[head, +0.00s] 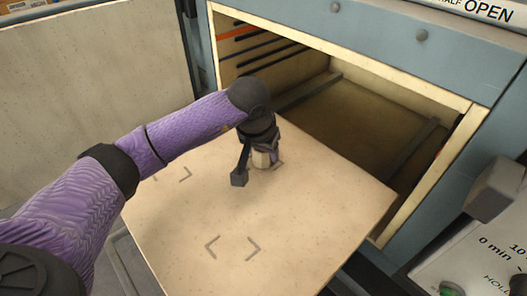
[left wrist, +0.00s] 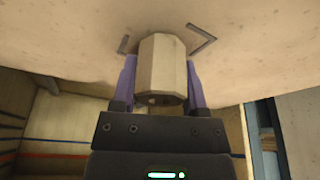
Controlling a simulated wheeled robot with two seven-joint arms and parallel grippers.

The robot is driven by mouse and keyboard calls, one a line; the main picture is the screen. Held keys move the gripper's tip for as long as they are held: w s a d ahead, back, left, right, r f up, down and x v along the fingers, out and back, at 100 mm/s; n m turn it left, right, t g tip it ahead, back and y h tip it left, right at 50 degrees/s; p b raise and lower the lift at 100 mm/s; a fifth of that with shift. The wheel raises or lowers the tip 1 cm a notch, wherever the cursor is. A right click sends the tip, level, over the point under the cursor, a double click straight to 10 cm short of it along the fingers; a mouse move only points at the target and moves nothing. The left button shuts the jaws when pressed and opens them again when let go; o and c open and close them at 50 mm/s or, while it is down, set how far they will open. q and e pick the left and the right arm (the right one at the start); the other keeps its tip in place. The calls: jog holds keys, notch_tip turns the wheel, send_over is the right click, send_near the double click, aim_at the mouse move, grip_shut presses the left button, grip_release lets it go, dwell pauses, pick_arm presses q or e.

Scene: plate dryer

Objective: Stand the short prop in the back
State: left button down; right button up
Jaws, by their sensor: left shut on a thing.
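The short prop (left wrist: 161,68) is a pale, many-sided block. My left gripper (left wrist: 160,88) is shut on it, with a purple finger on each side in the left wrist view. In the head view the prop (head: 262,159) shows partly below my left gripper (head: 260,150), over the back part of the beige plate (head: 205,205) near a corner mark. Whether the prop touches the plate I cannot tell. The plate has several dark corner marks, with one pair clear at the front (head: 232,248). My right gripper is not in view.
The open dryer chamber (head: 370,130) lies behind the plate, framed by a blue-grey housing (head: 430,60). A dark handle block (head: 496,189) and a labelled control panel (head: 475,260) are at the right. The plate's front and right areas are clear.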

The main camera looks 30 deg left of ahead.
pick_arm(q)
jog(key=shift+f, duration=0.15)
jog(key=shift+c, duration=1.9)
grip_release()
jog(key=shift+o, duration=1.4)
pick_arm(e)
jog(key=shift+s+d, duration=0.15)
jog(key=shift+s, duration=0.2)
pick_arm(q)
jog(key=shift+r, duration=0.35)
jog(key=p+v, duration=0.4)
jog(key=v, duration=0.7)
jog(key=shift+s+r, duration=0.2)
jog(key=shift+r, duration=0.15)
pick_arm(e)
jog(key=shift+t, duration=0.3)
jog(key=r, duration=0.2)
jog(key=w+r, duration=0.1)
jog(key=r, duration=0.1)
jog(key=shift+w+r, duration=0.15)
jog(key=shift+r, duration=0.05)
